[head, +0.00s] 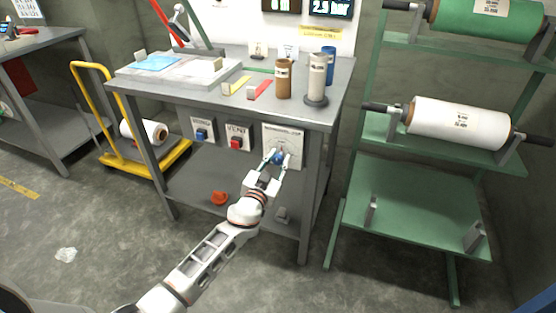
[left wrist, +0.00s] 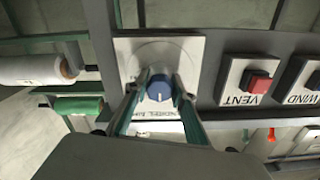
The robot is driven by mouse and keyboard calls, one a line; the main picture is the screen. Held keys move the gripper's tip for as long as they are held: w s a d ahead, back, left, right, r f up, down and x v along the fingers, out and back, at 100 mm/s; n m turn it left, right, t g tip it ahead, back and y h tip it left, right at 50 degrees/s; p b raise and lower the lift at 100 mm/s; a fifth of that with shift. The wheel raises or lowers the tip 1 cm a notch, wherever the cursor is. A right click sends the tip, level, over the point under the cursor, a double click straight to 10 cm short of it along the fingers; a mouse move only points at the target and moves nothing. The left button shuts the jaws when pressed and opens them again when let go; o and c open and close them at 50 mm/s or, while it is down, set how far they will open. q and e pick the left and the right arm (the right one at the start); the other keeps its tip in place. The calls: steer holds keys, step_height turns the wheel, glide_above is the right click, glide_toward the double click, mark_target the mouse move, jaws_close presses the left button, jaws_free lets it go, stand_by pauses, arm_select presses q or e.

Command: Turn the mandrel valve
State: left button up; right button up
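The mandrel valve is a round blue knob (head: 278,157) on a white dial plate (head: 283,138) at the right of the bench's front panel. In the left wrist view the knob (left wrist: 158,89) sits in the middle of its plate (left wrist: 183,50), with a pale mark on its face. My left gripper (head: 276,160) is at the panel, one finger on each side of the knob. In the left wrist view its fingertips (left wrist: 160,80) flank the knob closely. I cannot tell whether they press on it. My right gripper is not in view.
A blue button (head: 202,134) and a red VENT button (head: 236,143) sit on plates left of the dial. A bench leg (head: 307,195) stands right of it. A green rack (head: 420,190) with film rolls is at the right.

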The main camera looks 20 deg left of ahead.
arm_select(q)
steer(key=shift+m, duration=0.6)
steer(key=m, duration=0.3)
steer(key=shift+f+b, duration=0.1)
steer(key=shift+b, duration=0.2)
steer(key=m, duration=0.4)
steer(key=shift+m, duration=0.4)
steer(key=m, duration=0.4)
steer(key=shift+a, duration=0.1)
steer(key=shift+m, duration=2.4)
